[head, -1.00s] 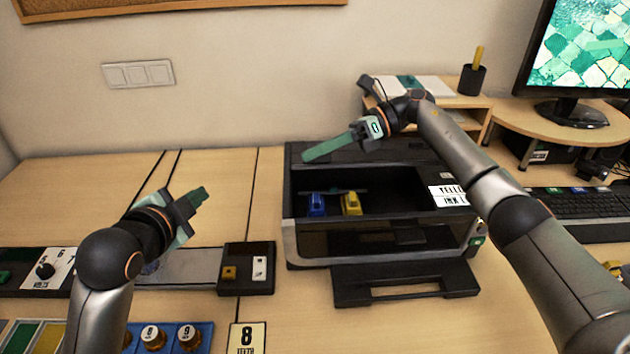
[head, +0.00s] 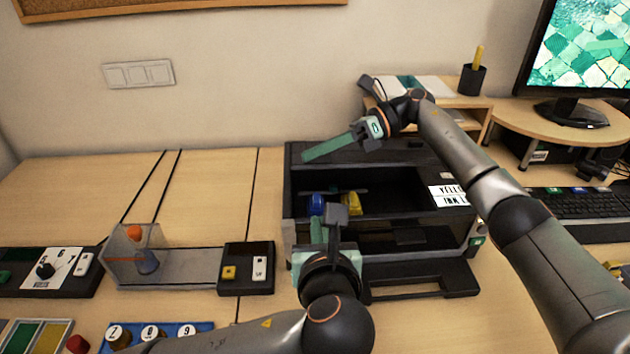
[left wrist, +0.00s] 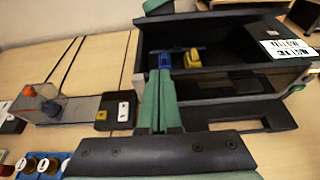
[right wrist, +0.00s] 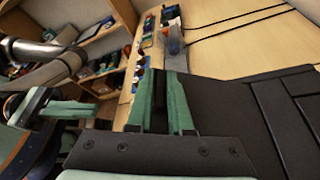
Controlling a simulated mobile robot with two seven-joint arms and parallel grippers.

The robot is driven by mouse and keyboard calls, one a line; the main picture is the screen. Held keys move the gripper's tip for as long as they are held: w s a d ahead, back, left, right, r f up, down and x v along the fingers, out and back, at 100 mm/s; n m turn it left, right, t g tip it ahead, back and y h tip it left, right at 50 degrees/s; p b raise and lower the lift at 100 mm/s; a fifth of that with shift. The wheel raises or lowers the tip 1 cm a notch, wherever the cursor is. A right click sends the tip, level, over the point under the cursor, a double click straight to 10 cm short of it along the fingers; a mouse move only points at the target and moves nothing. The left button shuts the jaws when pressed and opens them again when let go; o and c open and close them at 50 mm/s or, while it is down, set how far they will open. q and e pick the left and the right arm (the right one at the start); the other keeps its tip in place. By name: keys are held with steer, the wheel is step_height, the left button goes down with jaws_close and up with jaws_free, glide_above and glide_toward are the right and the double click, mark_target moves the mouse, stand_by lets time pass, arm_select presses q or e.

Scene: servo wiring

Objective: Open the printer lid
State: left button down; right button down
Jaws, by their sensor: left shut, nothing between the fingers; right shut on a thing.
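The black printer (head: 300,215) stands open on the desk. A blue cartridge (head: 316,204) and a yellow cartridge (head: 351,203) sit inside it. The dark lid (right wrist: 230,105) fills the right of the right wrist view, raised toward the back of the printer. My right gripper (head: 306,157) is at the printer's back left, shut on the lid's edge. My left gripper (head: 318,222) is shut and empty at the printer's front left. Its fingertips (left wrist: 160,76) point at the blue cartridge in the left wrist view; I cannot tell whether they touch it.
The printer's front tray (head: 430,285) sticks out. A clear box with orange and blue items (head: 140,262) and a switch box (head: 246,268) lie left. A monitor (head: 575,50) stands at right.

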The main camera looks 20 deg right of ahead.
steer(key=shift+w+d, duration=0.1)
arm_select(q)
steer(key=w+d, duration=0.1)
steer(key=w, duration=0.2)
steer(key=w+d, duration=0.1)
steer(key=w, duration=0.2)
steer(key=w+d+f, duration=0.1)
steer(key=w, duration=0.3)
steer(key=shift+w, duration=0.1)
steer(key=shift+w+r, duration=0.3)
steer(key=shift+r, duration=0.15)
